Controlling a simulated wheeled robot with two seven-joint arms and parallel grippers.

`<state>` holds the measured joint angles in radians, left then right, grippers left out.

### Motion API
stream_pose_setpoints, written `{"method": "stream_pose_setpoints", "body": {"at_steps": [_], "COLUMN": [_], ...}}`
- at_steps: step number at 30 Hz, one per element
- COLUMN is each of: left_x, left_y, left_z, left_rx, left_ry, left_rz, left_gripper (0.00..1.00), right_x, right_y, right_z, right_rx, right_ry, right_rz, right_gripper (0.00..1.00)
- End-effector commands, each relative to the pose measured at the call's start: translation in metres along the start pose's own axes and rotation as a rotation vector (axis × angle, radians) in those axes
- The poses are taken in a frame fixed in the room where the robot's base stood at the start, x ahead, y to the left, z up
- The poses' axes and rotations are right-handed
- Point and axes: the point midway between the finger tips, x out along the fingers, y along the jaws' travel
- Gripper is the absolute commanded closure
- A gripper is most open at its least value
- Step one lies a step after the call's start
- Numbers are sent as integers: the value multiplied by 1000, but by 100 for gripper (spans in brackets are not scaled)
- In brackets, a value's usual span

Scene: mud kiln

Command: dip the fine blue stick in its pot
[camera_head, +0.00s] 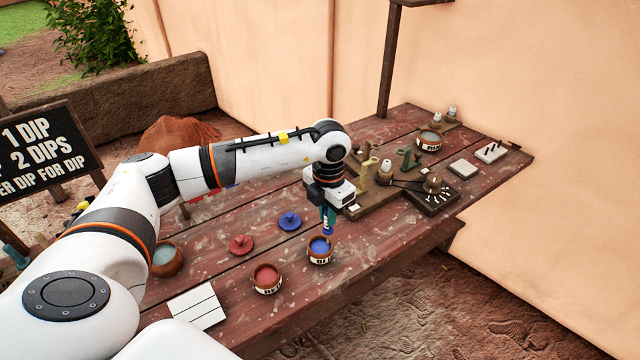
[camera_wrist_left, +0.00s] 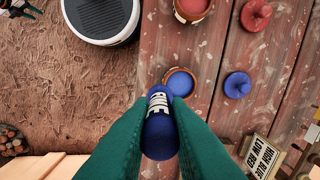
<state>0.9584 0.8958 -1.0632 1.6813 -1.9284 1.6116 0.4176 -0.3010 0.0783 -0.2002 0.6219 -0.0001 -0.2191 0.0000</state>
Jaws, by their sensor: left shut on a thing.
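My left gripper (camera_head: 328,214) is shut on the fine blue stick (camera_head: 328,229), which hangs from its fingertips. In the left wrist view the stick (camera_wrist_left: 160,135) shows end-on between the green fingers, as a blue round end with a white lettered label. The blue pot (camera_head: 320,256), a small brown pot of blue liquid with a white label, stands open on the table just below the stick. In the left wrist view the pot (camera_wrist_left: 181,73) shows just beyond the stick. The stick appears above the pot; whether its tip touches the liquid I cannot tell. My right gripper is not in view.
A red pot (camera_head: 266,285), a red lid (camera_head: 241,244) and a blue lid (camera_head: 290,221) stand nearby. A bowl of pale liquid (camera_head: 166,262) and a white lined card (camera_head: 197,305) lie left. A wooden rack (camera_head: 385,205) stands right. A chalkboard (camera_head: 45,145) gives dip counts.

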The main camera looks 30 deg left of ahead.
Motion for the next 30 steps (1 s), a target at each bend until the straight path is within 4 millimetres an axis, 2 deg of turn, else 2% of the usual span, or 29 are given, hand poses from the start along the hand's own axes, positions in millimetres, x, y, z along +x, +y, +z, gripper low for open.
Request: {"method": "stream_pose_setpoints", "body": {"at_steps": [1, 4, 6, 10, 17, 30], "left_x": [-8, -12, -13, -14, -6, 37], "left_y": [-8, -21, -28, -36, -38, -38], "left_z": [-2, -6, -8, -10, -10, -10], "left_rx": [-128, -362, -488, -633, -686, -681], "left_ry": [-1, 0, 0, 2, 2, 1], "left_rz": [-1, -4, -6, -8, -8, -8], "left_gripper": [100, 100, 100, 100, 100, 100], "right_x": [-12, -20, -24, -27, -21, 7], "right_y": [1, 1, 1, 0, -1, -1], "right_z": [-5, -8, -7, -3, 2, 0], "right_rx": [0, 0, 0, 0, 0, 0], "right_ry": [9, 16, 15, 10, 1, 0], "right_rz": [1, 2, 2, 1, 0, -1], "right_gripper": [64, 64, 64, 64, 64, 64]}}
